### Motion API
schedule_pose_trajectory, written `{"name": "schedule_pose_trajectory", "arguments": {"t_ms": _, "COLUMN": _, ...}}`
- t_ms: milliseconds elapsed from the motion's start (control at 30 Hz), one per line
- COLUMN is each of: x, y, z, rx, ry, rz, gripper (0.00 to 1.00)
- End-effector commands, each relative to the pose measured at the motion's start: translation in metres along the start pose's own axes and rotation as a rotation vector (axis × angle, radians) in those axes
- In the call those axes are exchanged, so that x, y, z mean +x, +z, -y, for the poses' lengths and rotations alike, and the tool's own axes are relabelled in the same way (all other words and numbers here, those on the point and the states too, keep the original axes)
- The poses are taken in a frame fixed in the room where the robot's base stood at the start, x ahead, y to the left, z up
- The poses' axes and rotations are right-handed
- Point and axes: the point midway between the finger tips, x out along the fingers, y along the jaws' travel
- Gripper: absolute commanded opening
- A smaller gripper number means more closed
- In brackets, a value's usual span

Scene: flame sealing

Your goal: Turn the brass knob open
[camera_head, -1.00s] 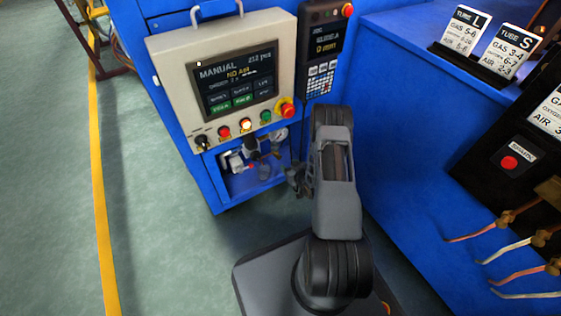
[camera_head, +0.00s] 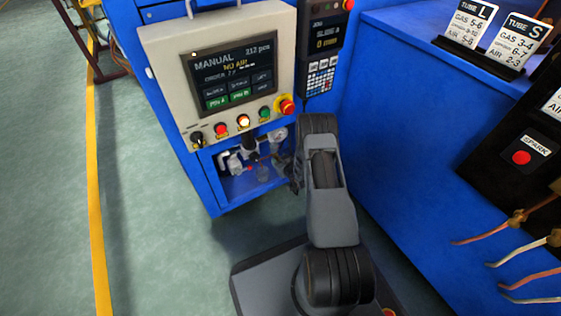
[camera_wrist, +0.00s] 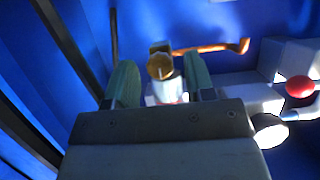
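The brass knob (camera_wrist: 160,66) shows in the wrist view between the two green fingers of my gripper (camera_wrist: 160,72). The fingers are apart, with a gap on each side of the knob, so my gripper is open and not clamped on it. A brass-coloured bar (camera_wrist: 212,48) runs to the right just beyond the knob. In the head view my arm hides most of the gripper, and I cannot pick out the knob there.
The control panel (camera_head: 165,60) reads "NO AIR" above the blue cabinet's open bay. A blue bench (camera_head: 400,130) stands close on the right. Green floor is clear at left.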

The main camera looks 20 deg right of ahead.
Motion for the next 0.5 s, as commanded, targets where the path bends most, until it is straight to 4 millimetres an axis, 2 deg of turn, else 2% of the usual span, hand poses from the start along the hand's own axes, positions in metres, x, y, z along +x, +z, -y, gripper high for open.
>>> {"name": "schedule_pose_trajectory", "arguments": {"t_ms": 67, "x": -0.0001, "y": 0.0001, "z": 0.0, "rx": 0.0, "ry": 0.0, "rz": 0.0, "gripper": 0.41}}
{"name": "schedule_pose_trajectory", "arguments": {"t_ms": 433, "x": -0.0002, "y": 0.0002, "z": -0.0001, "rx": 0.0, "ry": 0.0, "rz": 0.0, "gripper": 0.06}}
{"name": "schedule_pose_trajectory", "arguments": {"t_ms": 500, "x": -0.0003, "y": 0.0002, "z": -0.0001, "rx": 0.0, "ry": 0.0, "rz": 0.0, "gripper": 0.04}}
